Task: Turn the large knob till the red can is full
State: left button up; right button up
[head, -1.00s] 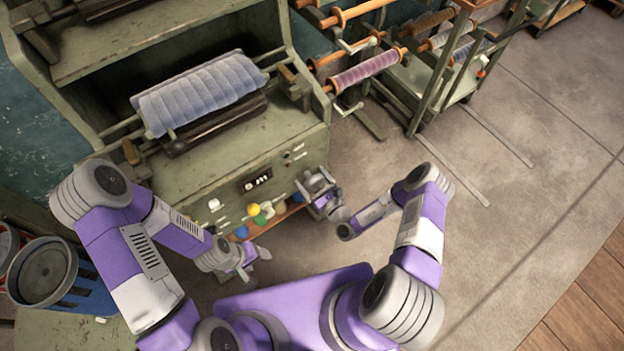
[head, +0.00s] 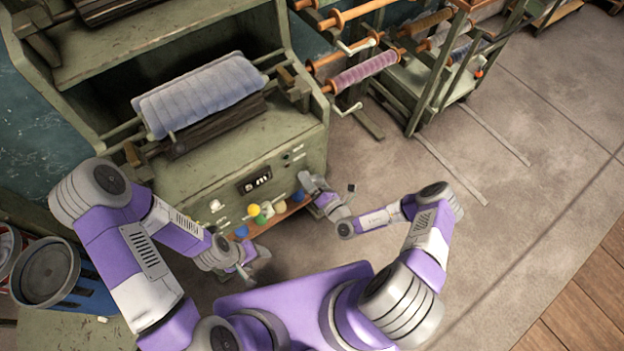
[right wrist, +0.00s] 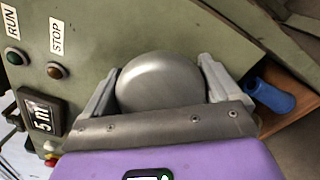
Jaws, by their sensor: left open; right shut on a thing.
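The large round grey knob (right wrist: 160,88) is on the green machine panel, with a finger of my right gripper (right wrist: 160,70) on each side of it. The right gripper is shut on it. My left gripper (head: 243,268) is open and empty, low in front of the machine. A container with some red (head: 6,243) shows at the left edge, mostly cut off; I cannot tell whether it is the red can or see its fill.
The green machine (head: 228,160) carries a pale blue padded roll (head: 200,92). Its panel has a display (right wrist: 42,118) and RUN and STOP buttons. A blue bucket (head: 75,285) stands left.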

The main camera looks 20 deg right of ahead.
aim_at(317, 186)
jog(key=m, duration=0.5)
jog(key=shift+f+m, duration=0.15)
jog(key=shift+m, duration=0.15)
jog(key=m+b, duration=0.1)
jog(key=m, duration=0.4)
jog(key=shift+f+m, duration=0.1)
jog(key=shift+m, duration=0.6)
jog(key=o, duration=0.8)
jog(key=shift+c, duration=0.2)
jog(key=p+v, duration=0.1)
jog(key=v, duration=0.6)
jog(key=shift+s+d, duration=0.15)
jog(key=shift+s, duration=0.15)
